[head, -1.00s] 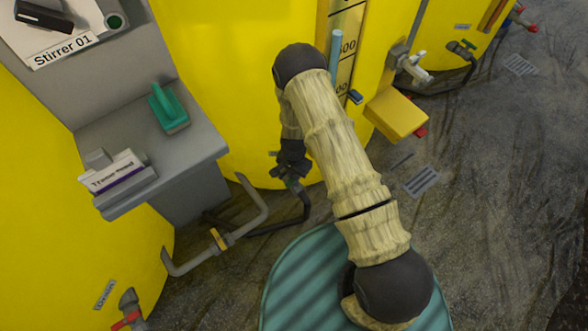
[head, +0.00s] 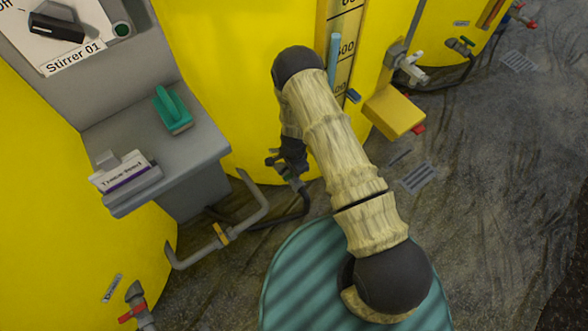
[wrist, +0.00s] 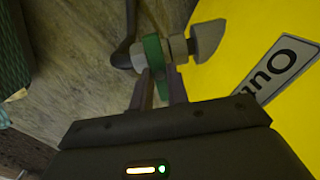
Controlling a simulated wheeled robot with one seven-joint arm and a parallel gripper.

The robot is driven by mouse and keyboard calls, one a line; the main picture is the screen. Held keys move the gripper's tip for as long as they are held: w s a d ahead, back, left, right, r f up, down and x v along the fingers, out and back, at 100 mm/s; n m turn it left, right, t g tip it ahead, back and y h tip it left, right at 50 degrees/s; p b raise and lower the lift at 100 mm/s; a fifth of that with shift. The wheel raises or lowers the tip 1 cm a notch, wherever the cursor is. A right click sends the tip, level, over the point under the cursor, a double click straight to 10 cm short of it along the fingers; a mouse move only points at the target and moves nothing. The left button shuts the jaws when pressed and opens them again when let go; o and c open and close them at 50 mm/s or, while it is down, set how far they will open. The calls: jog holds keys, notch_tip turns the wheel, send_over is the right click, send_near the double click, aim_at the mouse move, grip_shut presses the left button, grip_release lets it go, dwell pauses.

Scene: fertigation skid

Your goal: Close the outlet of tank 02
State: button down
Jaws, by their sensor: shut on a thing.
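The outlet valve of the large yellow tank (head: 235,90) sits low on its wall, with a grey body (wrist: 208,40) and a green handle (wrist: 153,52) in the wrist view. A white label (wrist: 275,68) beside it, partly cut off, begins with "Ou". My gripper (wrist: 160,75) is shut on the green handle, with one finger on either side. In the head view my gripper (head: 290,165) is small and dark at the tank's foot, and my arm hides part of the tank. No tank number is readable.
A grey pipe (head: 220,240) runs below. A yellow box (head: 395,112) juts out right. Open floor (head: 490,210) lies right.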

jog(key=shift+s+a, duration=0.1)
jog(key=c, duration=1.4)
grip_release()
jog(key=shift+o, duration=0.2)
notch_tip(320, 180, up, 17)
jog(key=p, duration=0.5)
jog(key=shift+r+p, duration=0.2)
jog(key=shift+p, duration=0.15)
